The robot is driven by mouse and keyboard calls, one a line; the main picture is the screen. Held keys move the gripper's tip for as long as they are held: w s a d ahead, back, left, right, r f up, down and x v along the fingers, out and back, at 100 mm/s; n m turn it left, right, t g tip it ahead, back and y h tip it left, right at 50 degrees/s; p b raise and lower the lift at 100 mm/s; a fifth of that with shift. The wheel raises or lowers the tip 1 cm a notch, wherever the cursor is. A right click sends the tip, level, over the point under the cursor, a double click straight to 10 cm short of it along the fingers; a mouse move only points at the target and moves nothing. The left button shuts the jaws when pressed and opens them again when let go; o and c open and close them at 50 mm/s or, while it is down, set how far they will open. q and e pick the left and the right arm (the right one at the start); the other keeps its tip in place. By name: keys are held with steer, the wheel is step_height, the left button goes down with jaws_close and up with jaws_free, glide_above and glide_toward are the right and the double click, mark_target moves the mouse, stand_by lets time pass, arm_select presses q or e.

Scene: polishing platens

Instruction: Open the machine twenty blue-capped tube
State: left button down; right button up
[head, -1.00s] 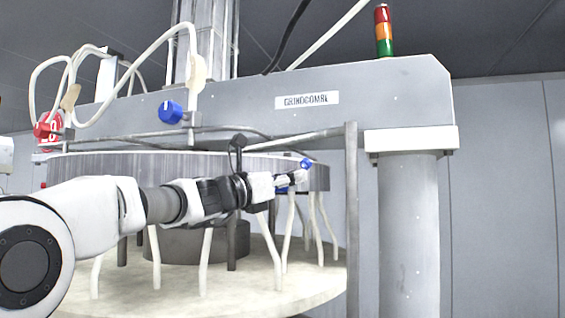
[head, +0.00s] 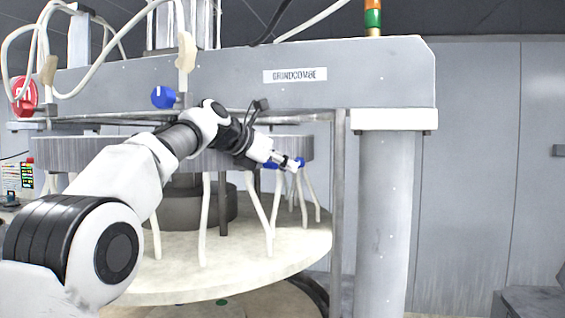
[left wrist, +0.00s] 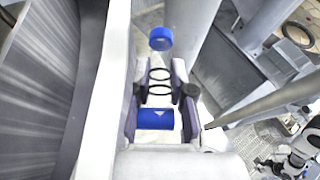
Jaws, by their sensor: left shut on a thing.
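The grey polishing machine (head: 385,80), labelled GRINDCOMBE, fills much of the head view. My left gripper (head: 294,164) is beside the round grey platen's right edge, shut. A small blue cap (head: 300,161) shows at its fingertips. In the left wrist view the gripper (left wrist: 160,88) has its fingers on either side of two dark rings, with the blue cap (left wrist: 160,38) just past them; I take these for the blue-capped tube. A blue part also shows lower between the fingers. The tube's body is hard to make out. My right gripper is not in view.
Several pale hoses (head: 256,207) hang from the upper platen (head: 310,150) to the round lower plate (head: 200,280). A thick column (head: 385,215) stands at right.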

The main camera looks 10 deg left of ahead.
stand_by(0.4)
arm_select(q)
steer(key=c, duration=1.3)
jaws_free()
steer(key=shift+f, duration=0.1)
steer(key=shift+s+a+r, duration=0.2)
steer(key=shift+r, duration=0.05)
steer(key=s+a, duration=0.2)
steer(key=s, duration=0.1)
steer(key=s+a, duration=0.3)
steer(key=s, duration=0.1)
steer(key=s+a, duration=0.3)
steer(key=s, duration=0.1)
steer(key=shift+s+r, duration=0.25)
steer(key=shift+r, duration=0.1)
